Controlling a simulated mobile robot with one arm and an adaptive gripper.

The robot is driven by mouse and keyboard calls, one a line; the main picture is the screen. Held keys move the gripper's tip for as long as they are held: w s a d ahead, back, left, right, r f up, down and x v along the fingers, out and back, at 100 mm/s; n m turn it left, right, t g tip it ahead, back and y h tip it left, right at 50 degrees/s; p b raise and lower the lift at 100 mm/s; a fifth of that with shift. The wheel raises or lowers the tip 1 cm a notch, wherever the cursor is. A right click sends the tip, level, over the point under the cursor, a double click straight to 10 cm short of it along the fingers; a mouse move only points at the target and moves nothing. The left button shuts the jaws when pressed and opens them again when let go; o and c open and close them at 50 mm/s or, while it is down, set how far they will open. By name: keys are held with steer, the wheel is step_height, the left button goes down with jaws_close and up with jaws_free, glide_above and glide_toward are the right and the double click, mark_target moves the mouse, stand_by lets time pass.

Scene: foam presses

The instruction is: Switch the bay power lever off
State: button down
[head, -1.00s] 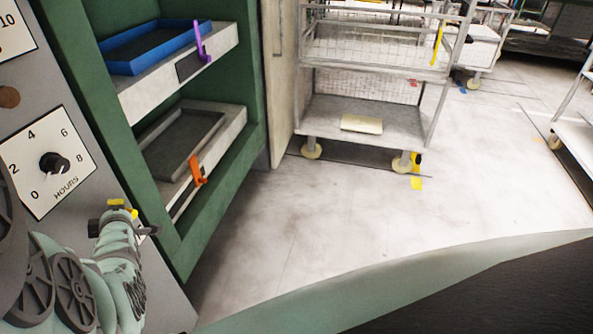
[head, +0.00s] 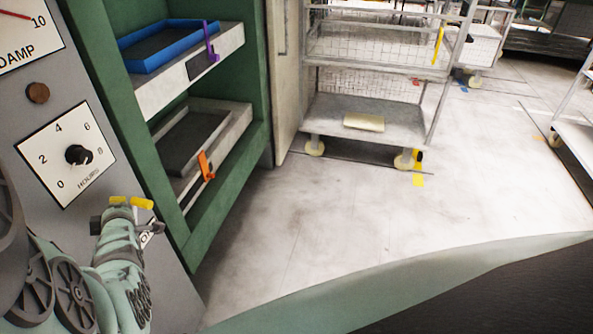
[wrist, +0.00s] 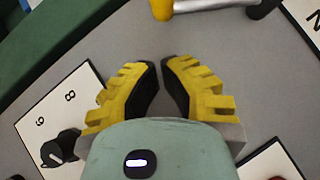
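No lever can be made out clearly in the head view. In the wrist view a silver bar (wrist: 215,4) with a yellow end piece (wrist: 161,9) and a black end piece (wrist: 262,8) is cut by the top edge; it may be the power lever, but I cannot tell. My gripper (wrist: 161,64) has its yellow fingertips close together, with nothing between them, below that bar and apart from it in the picture. In the head view my gripper (head: 130,202) is before the grey panel, below the hours dial. A small white plate (head: 152,232) is partly hidden beside it.
The grey panel (head: 90,110) carries the hours dial (head: 78,154), a brown button (head: 38,93) and a damp gauge (head: 25,35). The green press (head: 205,225) holds a blue tray (head: 135,66) and an orange handle (head: 206,166). A wire cart (head: 390,130) stands behind clear floor.

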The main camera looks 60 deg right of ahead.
steer(key=d+b+v, duration=0.1)
steer(key=b+v, duration=0.1)
steer(key=v, duration=0.7)
steer(key=shift+s+r, duration=0.15)
steer(key=shift+r, duration=0.2)
steer(key=shift+d, duration=0.1)
stand_by(0.6)
